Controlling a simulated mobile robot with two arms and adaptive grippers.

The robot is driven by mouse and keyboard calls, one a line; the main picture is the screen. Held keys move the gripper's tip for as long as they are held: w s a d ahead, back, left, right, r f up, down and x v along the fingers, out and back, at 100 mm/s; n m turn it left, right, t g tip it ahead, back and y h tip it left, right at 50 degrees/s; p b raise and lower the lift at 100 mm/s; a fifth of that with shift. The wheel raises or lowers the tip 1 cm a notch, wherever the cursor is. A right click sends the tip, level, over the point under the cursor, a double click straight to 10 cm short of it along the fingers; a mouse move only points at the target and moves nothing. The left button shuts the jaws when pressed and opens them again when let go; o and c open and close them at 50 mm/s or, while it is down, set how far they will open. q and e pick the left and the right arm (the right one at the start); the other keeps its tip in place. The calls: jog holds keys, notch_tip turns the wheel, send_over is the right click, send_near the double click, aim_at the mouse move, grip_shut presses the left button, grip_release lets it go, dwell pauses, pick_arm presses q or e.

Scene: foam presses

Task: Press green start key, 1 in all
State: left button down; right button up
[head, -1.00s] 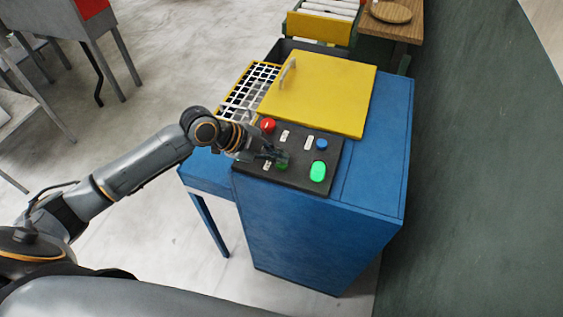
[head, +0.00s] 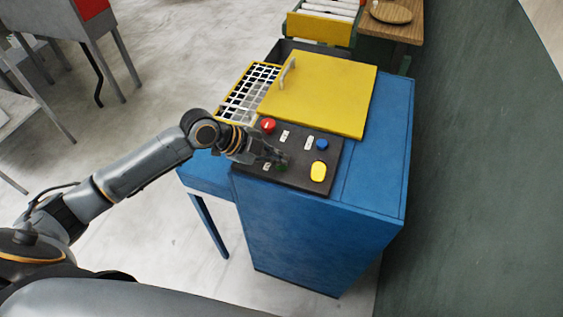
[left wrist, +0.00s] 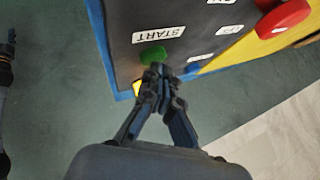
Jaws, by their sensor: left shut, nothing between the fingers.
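The green start key (left wrist: 153,54) sits on the black control panel (left wrist: 120,25), beside a label reading START (left wrist: 158,35) in the left wrist view. In the head view the key (head: 282,167) is dark green and partly hidden by my left gripper (head: 279,157). In the left wrist view my left gripper (left wrist: 158,72) is shut and empty, its fingertips right at the key's edge. I cannot tell whether they touch it. A lamp (head: 318,171) on the panel glows yellow. My right gripper is not in view.
The panel also bears a red button (head: 268,125) and a blue button (head: 322,144). It sits on a blue cabinet (head: 320,225) with a yellow lid (head: 325,90) behind. A white grid (head: 250,90) lies left of the lid.

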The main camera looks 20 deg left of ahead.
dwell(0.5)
pick_arm(q)
jog(key=shift+r+p, duration=0.75)
jog(key=shift+r, duration=0.05)
